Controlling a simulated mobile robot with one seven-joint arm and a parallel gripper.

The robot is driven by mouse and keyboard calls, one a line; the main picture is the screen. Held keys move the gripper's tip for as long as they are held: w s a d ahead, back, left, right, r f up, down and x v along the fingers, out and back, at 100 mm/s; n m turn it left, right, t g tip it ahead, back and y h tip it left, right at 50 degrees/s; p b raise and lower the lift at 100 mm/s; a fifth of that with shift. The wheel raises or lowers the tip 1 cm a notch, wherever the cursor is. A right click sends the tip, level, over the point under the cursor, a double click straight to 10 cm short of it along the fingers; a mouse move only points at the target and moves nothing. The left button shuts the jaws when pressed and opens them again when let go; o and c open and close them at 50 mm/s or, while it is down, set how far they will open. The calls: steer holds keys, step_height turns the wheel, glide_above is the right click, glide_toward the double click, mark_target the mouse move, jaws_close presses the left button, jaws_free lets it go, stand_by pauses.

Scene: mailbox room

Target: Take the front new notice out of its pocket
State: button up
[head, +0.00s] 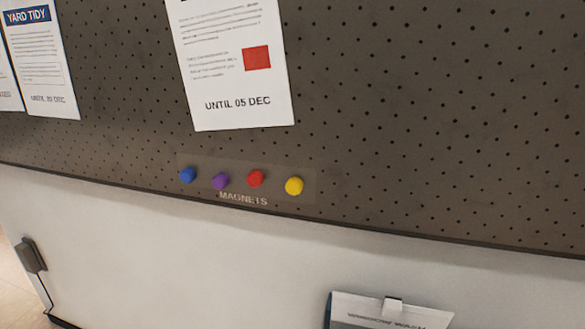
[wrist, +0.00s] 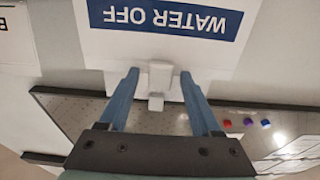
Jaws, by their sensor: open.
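In the wrist view a white notice (wrist: 105,45) shows upside down, with "WATER OFF" on a blue band. A small white tab (wrist: 158,78) is at its edge. My gripper (wrist: 160,76) is open, with one blue finger on each side of the tab and visible gaps between. In the head view a holder with white paper (head: 385,309) and a white tab (head: 392,307) shows at the bottom edge, mostly cut off; its heading seems to read "WINDOW WASH". The pocket itself is hardly visible. My gripper is not in the head view.
A dark pegboard (head: 400,110) fills the upper head view, with an "UNTIL 05 DEC" notice (head: 215,80) and a "YARD TIDY" notice (head: 45,80). Blue, purple, red and yellow magnets (head: 294,186) sit in a row below. The white panel (head: 200,260) under the board is largely bare.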

steer(key=shift+c, duration=0.3)
jaws_close()
steer(key=s+r+p, duration=0.1)
steer(key=r+p, duration=0.8)
steer(key=r, duration=0.1)
steer(key=s+a+r+p, duration=0.1)
steer(key=s+r+p, duration=0.1)
steer(key=r+p, duration=0.7)
steer(key=shift+s+r+p, duration=0.25)
steer(key=shift+r+p, duration=0.15)
steer(key=shift+r, duration=0.25)
steer(key=shift+s+a, duration=0.1)
steer(key=shift+s, duration=0.25)
steer(key=shift+p+v, duration=0.35)
steer(key=shift+v, duration=0.75)
steer(key=shift+s+r, duration=0.1)
steer(key=shift+r, duration=0.1)
steer(key=r+p+v, duration=0.1)
steer(key=v, duration=0.5)
steer(key=shift+s+a, duration=0.15)
steer(key=shift+s, duration=0.3)
